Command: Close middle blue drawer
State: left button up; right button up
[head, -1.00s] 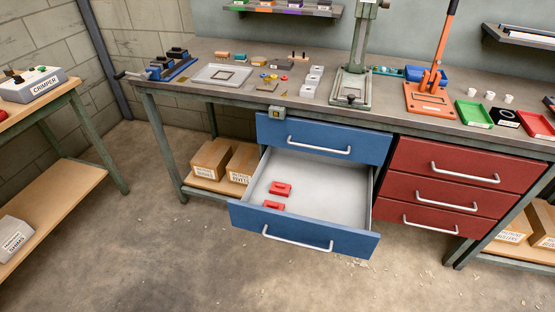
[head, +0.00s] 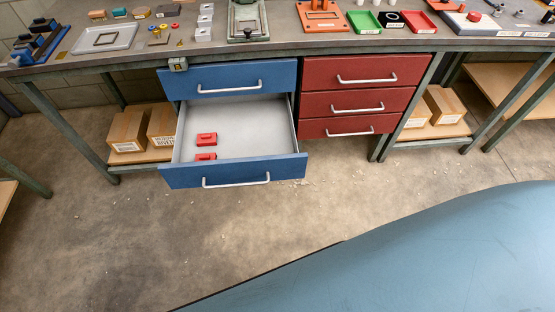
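The middle blue drawer (head: 234,172) is pulled well out from under the bench in the head view. Its blue front has a pale bar handle (head: 236,181), and its grey inside is open to view. Two red blocks (head: 206,139) lie in it toward the left. The upper blue drawer (head: 229,79) above it is shut. Any blue drawer below is hidden by the open one. Neither of my grippers shows in the view.
Red drawers (head: 357,103) to the right are shut. The workbench (head: 330,42) carries trays and tools. Cardboard boxes (head: 128,130) stand on the lower shelf at left. A large blue-grey surface (head: 430,260) fills the lower right. The floor (head: 150,235) before the drawer is mostly clear.

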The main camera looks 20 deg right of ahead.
aim_at(257, 143)
jog(key=z, duration=2.65)
jog(key=i, duration=0.4)
jog(key=u, duration=2.7)
